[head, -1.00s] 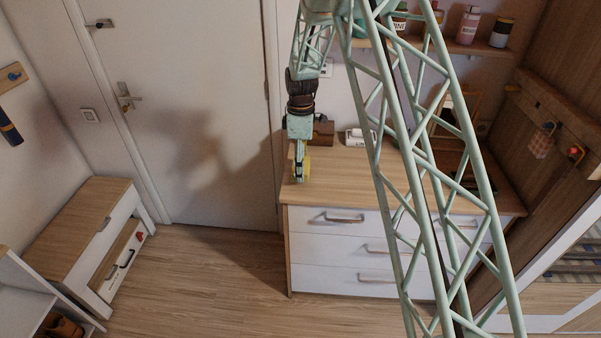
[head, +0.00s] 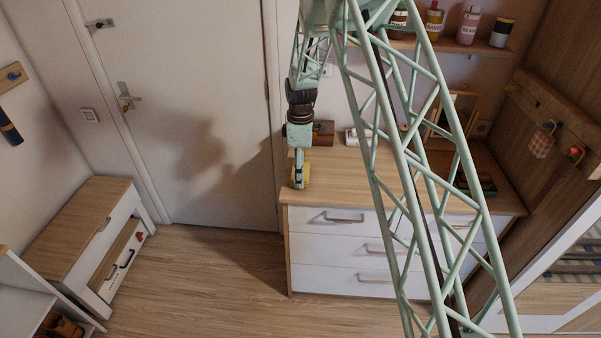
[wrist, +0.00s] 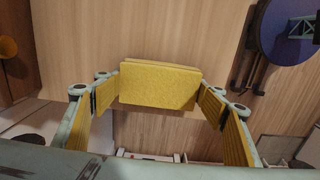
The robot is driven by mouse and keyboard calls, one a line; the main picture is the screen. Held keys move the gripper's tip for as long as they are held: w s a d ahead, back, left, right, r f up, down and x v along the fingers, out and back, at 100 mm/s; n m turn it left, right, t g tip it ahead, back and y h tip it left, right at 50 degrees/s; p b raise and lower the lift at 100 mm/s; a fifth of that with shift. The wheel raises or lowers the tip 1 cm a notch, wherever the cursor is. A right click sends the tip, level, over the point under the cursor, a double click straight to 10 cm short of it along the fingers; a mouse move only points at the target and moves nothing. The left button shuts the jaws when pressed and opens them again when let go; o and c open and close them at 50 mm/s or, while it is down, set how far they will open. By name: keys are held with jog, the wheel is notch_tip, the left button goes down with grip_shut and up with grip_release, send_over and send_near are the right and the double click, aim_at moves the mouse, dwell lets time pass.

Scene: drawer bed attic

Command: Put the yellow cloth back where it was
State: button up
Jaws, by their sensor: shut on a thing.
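The yellow cloth (wrist: 160,86) is a folded, flat block between the fingers of my gripper (wrist: 160,97) in the wrist view. My gripper is shut on it, with yellow-padded fingers on both sides. In the head view my gripper (head: 299,182) hangs over the left end of the wooden dresser top (head: 345,180), near its front edge. Only a small yellow patch of the cloth (head: 306,171) shows there. I cannot tell whether the cloth touches the top.
A brown box (head: 323,133) and a white item (head: 352,137) stand behind my gripper on the dresser. A low cabinet (head: 95,232) has an open drawer (head: 122,262). The floor between is clear.

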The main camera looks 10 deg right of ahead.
jog(key=shift+f, duration=0.2)
jog(key=o, duration=0.9)
jog(key=shift+r, duration=0.25)
notch_tip(320, 180, up, 12)
jog(key=shift+p, duration=0.3)
dwell(0.7)
